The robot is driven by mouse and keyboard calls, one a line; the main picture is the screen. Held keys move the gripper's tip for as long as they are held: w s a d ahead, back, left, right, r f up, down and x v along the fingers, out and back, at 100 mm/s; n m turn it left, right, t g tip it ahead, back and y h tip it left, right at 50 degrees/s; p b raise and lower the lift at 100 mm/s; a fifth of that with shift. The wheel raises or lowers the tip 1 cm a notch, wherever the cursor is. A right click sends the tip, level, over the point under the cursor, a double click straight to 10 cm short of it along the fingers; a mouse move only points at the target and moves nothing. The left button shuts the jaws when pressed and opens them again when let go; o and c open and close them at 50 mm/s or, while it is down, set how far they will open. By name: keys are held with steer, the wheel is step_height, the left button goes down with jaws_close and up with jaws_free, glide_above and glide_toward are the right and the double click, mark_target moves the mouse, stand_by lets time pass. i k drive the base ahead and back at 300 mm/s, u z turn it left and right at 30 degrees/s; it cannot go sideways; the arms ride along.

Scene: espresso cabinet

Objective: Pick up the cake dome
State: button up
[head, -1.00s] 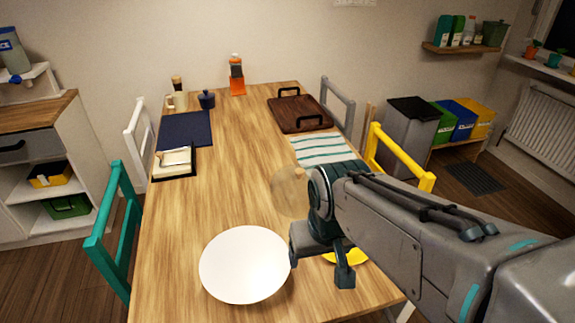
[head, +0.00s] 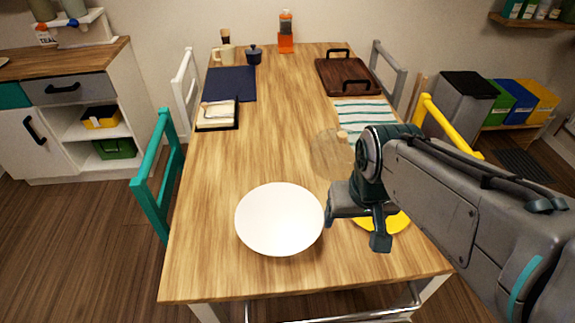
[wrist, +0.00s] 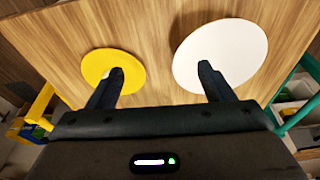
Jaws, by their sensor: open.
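The cake dome (head: 329,156) is a clear dome with a small wooden knob, standing on the wooden table right of its middle in the head view. My arm partly covers its right side. My gripper (head: 356,230) is open and empty, pointing down over the near part of the table, nearer to me than the dome. In the wrist view the two fingers of my gripper (wrist: 160,74) are spread apart with bare table between them. I cannot make out the dome there.
A white plate (head: 279,219) lies left of my gripper, and a yellow plate (head: 394,222) lies partly under it. A striped cloth (head: 366,113) and a dark tray (head: 350,80) are behind the dome. Chairs stand along both sides. The table's middle left is clear.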

mark_target(332, 158)
steer(key=u, duration=1.35)
steer(key=k, duration=0.55)
steer(key=z, duration=1.25)
steer(key=i, duration=0.5)
steer(key=z, duration=0.05)
